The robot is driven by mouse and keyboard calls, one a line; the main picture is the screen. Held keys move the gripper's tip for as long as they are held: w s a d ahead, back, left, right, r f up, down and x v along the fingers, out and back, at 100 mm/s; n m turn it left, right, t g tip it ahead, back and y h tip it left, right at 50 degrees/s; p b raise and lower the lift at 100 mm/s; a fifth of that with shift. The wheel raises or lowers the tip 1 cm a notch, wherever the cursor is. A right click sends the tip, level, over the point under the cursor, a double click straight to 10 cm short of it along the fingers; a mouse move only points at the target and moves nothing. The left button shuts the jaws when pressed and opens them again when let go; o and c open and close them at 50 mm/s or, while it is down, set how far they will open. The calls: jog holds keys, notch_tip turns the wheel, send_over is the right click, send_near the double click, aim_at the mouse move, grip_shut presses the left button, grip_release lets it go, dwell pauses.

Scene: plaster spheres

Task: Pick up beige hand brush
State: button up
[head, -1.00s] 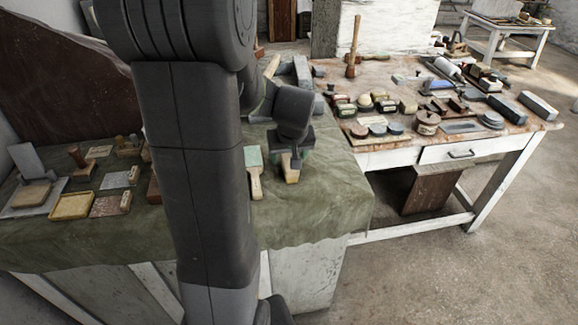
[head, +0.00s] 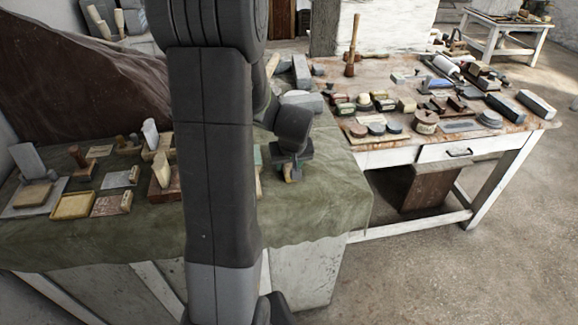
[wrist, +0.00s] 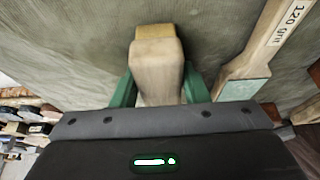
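The beige hand brush (wrist: 157,68) is a pale wooden block with a yellowish end, standing up from the green cloth in the wrist view. My gripper (wrist: 158,75) has its two green fingers against the block's left and right sides, with no clear gap. In the head view, my gripper (head: 290,168) is low over the cloth near its right edge, and only a small part of the brush (head: 293,177) shows under it. The brush's lower side is hidden, so I cannot tell whether it touches the cloth.
A flat wooden tool marked "120 grit" (wrist: 262,50) lies right beside the brush. The green cloth (head: 320,205) is bare in front. Blocks and trays (head: 73,205) lie at the left. A white worktable (head: 385,158) crowded with tools stands at the right.

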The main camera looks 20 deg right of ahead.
jog(key=c, duration=0.5)
jog(key=shift+c, duration=0.2)
jog(key=shift+r, duration=0.15)
notch_tip(320, 180, up, 10)
jog(key=shift+f+b, duration=0.1)
jog(key=shift+b, duration=0.2)
jog(key=o, duration=0.4)
jog(key=shift+c, duration=1.3)
